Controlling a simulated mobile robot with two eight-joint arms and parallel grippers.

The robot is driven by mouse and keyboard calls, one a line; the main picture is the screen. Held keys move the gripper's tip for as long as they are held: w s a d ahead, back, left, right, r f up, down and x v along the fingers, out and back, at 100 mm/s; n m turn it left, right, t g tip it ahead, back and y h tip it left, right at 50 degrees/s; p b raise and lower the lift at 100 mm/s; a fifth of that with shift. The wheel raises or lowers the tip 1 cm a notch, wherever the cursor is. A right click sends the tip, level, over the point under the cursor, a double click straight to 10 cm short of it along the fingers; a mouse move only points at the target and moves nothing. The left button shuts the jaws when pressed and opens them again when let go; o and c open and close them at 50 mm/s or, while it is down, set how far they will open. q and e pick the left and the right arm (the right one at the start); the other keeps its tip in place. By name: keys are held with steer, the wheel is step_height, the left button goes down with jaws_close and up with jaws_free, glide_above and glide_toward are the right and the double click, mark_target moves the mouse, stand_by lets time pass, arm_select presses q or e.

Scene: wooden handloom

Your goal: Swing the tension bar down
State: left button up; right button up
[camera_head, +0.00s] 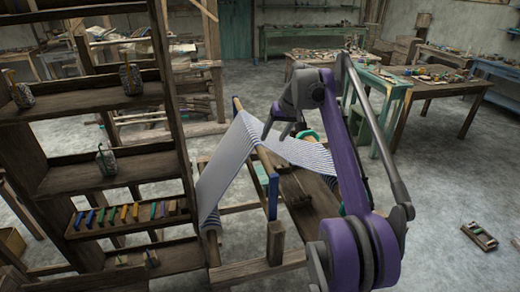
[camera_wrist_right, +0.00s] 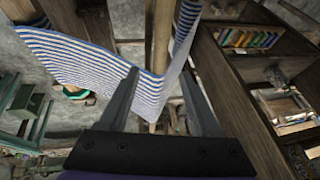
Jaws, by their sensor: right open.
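A wooden bar (camera_head: 265,160) carries the striped cloth (camera_head: 228,160) at its peak on the handloom. It looks like the tension bar and appears raised; a blue upright piece (camera_head: 273,196) shows at its near end. My right gripper (camera_head: 277,132) is above the cloth, near the bar. In the wrist view the bar (camera_wrist_right: 161,35) runs between the two spread fingers of the right gripper (camera_wrist_right: 159,72), with striped cloth (camera_wrist_right: 85,65) beside it. The gripper is open; I cannot tell whether it touches the bar. My left gripper is not in view.
A tall wooden shelf (camera_head: 180,110) with small jars and coloured pieces stands close on the left. A green-legged table (camera_head: 385,88) and a workbench (camera_head: 445,92) stand behind. Open grey floor (camera_head: 440,190) lies to the right, with a small wooden object (camera_head: 479,236) on it.

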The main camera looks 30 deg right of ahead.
mark_target(264, 155)
steer(key=b+x, duration=0.1)
steer(key=x, duration=0.7)
steer(key=shift+a+f, duration=0.1)
steer(key=shift+f, duration=0.25)
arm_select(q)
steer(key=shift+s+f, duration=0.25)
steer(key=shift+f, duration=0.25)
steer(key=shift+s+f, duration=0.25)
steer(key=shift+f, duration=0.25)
arm_select(e)
steer(key=shift+x, duration=0.75)
jaws_close()
